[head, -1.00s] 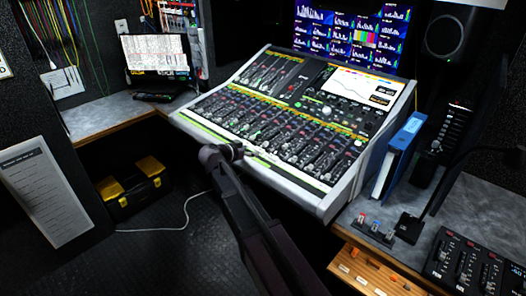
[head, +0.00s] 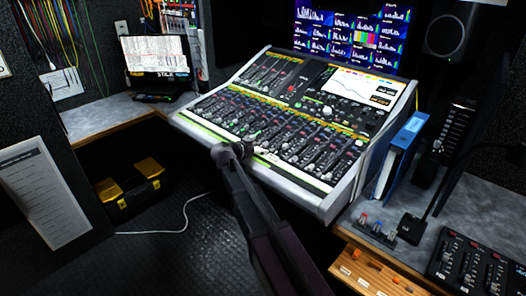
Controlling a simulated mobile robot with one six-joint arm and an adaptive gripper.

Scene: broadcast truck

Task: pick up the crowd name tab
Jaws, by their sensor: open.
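My arm reaches up from the bottom of the head view. My gripper (head: 243,152) is at its far end, over the front edge of the mixing console (head: 325,205). It is small and dark, seen from behind, and I see nothing held in it. I cannot make out lettering that marks the crowd name tab. Small pale tabs lie in an open wooden drawer (head: 375,268) at the lower right, too small to read. A small pale patch shows on the console just right of my gripper; I cannot tell what it is.
A blue binder (head: 403,158) stands right of the console. A gooseneck microphone base (head: 411,228) and a small fader panel (head: 468,262) are on the right counter. A yellow-and-black toolbox (head: 130,188) sits on the floor at left. A laptop (head: 157,62) stands on the left counter.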

